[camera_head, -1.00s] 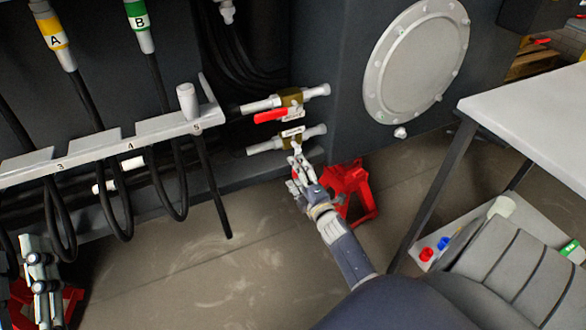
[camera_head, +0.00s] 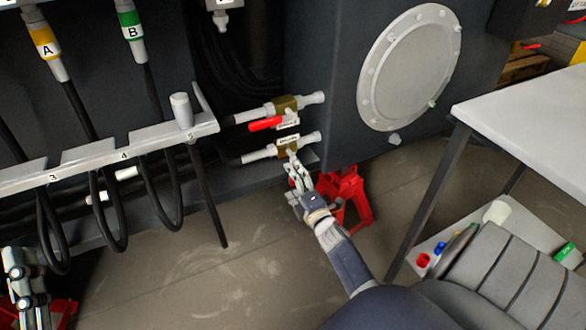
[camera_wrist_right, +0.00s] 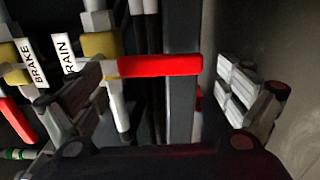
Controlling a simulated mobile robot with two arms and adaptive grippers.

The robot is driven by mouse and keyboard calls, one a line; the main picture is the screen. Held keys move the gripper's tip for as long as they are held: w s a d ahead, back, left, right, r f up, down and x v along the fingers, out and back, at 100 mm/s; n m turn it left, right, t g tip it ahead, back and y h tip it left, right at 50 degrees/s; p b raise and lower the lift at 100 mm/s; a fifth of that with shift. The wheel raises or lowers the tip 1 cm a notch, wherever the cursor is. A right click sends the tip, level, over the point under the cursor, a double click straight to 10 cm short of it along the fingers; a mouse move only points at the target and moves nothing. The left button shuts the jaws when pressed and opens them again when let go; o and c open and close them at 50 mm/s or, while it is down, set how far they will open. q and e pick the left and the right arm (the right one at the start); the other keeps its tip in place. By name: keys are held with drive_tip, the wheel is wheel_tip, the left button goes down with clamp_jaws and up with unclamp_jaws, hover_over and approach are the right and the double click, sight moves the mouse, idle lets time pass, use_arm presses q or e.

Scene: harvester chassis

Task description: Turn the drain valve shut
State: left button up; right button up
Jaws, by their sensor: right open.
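The drain valve is the lower one, with a brass body (camera_head: 287,146) on a pale pipe. In the right wrist view its red handle (camera_wrist_right: 160,66) sticks out crosswise to the pipe, beside the DRAIN label (camera_wrist_right: 70,52). My right gripper (camera_head: 295,175) is open just below this valve in the head view. Its fingers stand either side of the handle in the wrist view, apart from it at the right; contact at the left is unclear. In the head view the drain handle is hidden. My left gripper (camera_head: 25,285) is low at the left edge, far from the valves; its jaws are unclear.
A second valve with a red handle (camera_head: 265,124) along its pipe sits just above. A red jack stand (camera_head: 345,195) is right behind my right gripper. A hose rack (camera_head: 150,133) is at left, a white table (camera_head: 525,125) at right. Floor between is clear.

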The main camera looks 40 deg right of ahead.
drive_tip(key=v, duration=1.2)
idle(0.4)
